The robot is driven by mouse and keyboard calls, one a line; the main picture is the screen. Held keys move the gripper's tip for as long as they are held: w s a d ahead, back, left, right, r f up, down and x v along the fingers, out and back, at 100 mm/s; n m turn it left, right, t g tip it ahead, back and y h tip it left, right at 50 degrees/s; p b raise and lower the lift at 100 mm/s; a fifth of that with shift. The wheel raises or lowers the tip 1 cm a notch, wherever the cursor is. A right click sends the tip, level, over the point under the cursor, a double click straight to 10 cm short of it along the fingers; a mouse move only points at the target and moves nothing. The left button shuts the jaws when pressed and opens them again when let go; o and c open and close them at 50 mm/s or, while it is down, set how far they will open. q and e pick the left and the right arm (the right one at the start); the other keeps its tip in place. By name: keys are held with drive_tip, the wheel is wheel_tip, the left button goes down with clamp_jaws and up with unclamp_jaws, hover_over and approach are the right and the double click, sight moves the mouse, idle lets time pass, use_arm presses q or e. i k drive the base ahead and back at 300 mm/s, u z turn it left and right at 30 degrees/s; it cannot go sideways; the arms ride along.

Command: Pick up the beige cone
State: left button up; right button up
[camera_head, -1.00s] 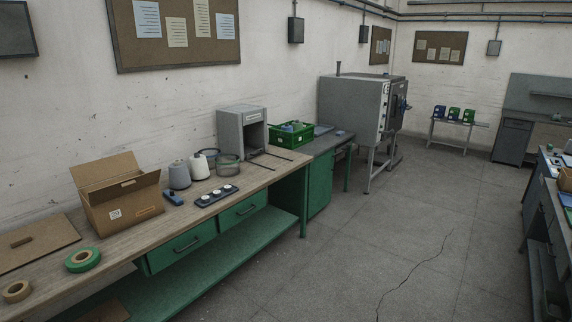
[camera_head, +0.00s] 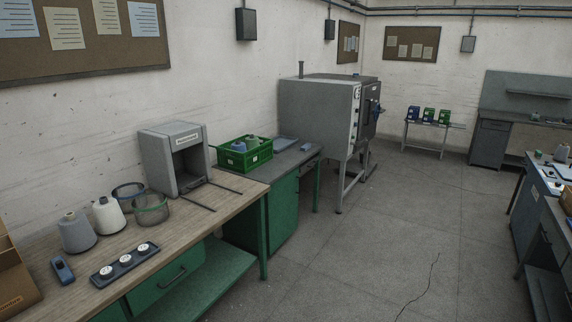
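No cone in view is plainly beige; the nearest in colour is an off-white cone (camera_head: 108,215), standing upright on the wooden workbench (camera_head: 205,220) at the left. A grey cone (camera_head: 76,232) stands upright just to its left. The green crate (camera_head: 244,152) farther back holds small cones, one bluish and one greenish-grey; their lower parts are hidden by the crate wall. Neither of my grippers is in view.
A dark tray with white discs (camera_head: 125,264) and a blue handheld device (camera_head: 62,269) lie in front. A cardboard box (camera_head: 12,280) is at left. The floor (camera_head: 370,235) is clear.

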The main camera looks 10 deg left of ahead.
sight(109, 218)
drive_tip(key=u, duration=0.25)
drive_tip(key=i, duration=1.2)
drive_tip(key=u, duration=1.45)
drive_tip(key=i, duration=0.9)
drive_tip(key=u, duration=1.1)
drive_tip(key=i, duration=0.2)
drive_tip(key=u, duration=0.1)
